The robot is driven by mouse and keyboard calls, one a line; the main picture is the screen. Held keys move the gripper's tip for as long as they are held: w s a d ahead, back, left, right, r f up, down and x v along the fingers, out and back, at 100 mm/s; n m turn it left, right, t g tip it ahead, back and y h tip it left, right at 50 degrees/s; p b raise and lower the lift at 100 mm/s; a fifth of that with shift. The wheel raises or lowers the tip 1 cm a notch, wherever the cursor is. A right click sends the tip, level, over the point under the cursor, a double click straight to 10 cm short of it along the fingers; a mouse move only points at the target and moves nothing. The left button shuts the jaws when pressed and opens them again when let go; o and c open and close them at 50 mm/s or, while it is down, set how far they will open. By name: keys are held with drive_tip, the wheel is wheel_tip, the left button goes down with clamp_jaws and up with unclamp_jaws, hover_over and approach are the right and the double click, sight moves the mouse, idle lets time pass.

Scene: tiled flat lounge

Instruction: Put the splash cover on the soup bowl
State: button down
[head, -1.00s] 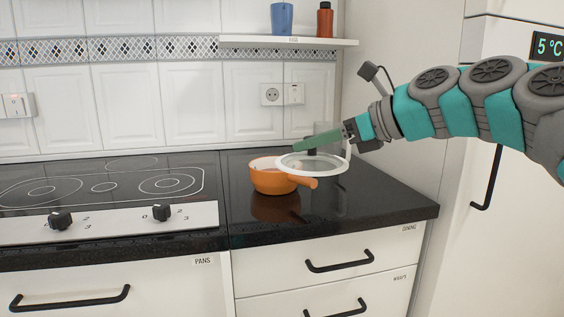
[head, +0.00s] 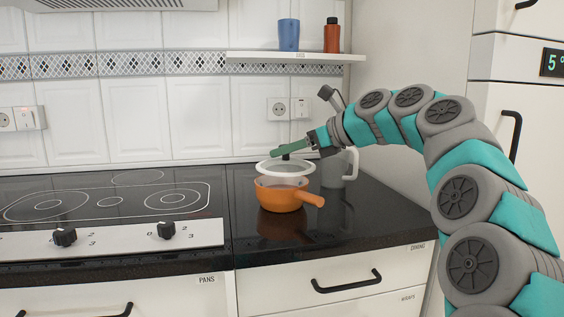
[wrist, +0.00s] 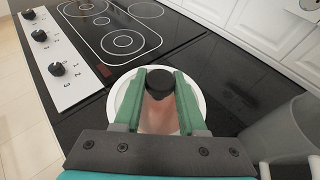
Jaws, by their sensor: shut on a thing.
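The splash cover (head: 267,173) is a clear round lid with a white rim and a black knob. My gripper (head: 285,147) has its green fingers shut on the knob. In the wrist view the gripper (wrist: 159,82) has a finger on each side of the knob, and the cover's white rim (wrist: 196,92) shows around them. The soup bowl (head: 277,196) is an orange pan-like bowl with a side handle, upright on the black worktop. In the head view the cover overlaps the bowl's back rim, seemingly raised above it. An orange-pink tint shows through the cover in the wrist view.
A grey, see-through jug (head: 343,163) stands to the right, close to my gripper; it also shows in the wrist view (wrist: 282,132). The hob (head: 110,199) lies to the left. A shelf (head: 290,57) holds a blue cup and a brown bottle. The worktop's front right is clear.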

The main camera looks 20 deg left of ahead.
sight(282, 159)
drive_tip(key=shift+w+a, duration=0.85)
drive_tip(key=shift+w, duration=0.1)
drive_tip(key=shift+a+f+b, duration=0.1)
drive_tip(key=shift+f+b, duration=0.3)
drive_tip(key=shift+f, duration=1.45)
drive_tip(key=shift+c, duration=2.4)
unclamp_jaws()
drive_tip(key=v, duration=1.2)
drive_tip(key=shift+p, duration=0.3)
